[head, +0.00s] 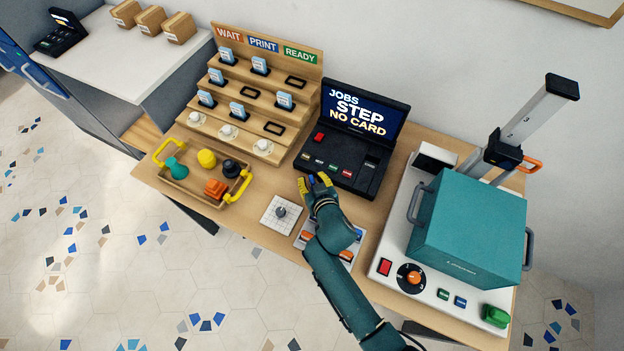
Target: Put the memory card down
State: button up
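My gripper (314,181) hangs over the table just in front of the black console (352,137), pointing toward it. Its dark fingers with yellow parts are too small to show whether they are open or shut, or whether a memory card is between them. Several light-blue cards stand in a stepped wooden rack (316,75) with signs WAIT, PRINT and READY; one card (284,100) is on its right side. Several black-framed slots, such as the upper right slot (296,82), are empty. The console screen reads JOBS, STEP, NO CARD.
A wooden tray (172,183) with yellow handles holds coloured knobs. A white gridded plate with a peg (281,214) lies left of my arm. A panel with coloured parts is partly hidden under my wrist. A large teal box machine (467,228) stands at right.

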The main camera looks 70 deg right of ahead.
jog(key=shift+r, duration=0.25)
jog(key=shift+s+a+r+p, duration=0.2)
jog(key=shift+a+p, duration=0.05)
jog(key=shift+p, duration=0.15)
jog(key=p+v, duration=0.2)
jog(key=v, duration=0.9)
jog(key=shift+s, duration=0.1)
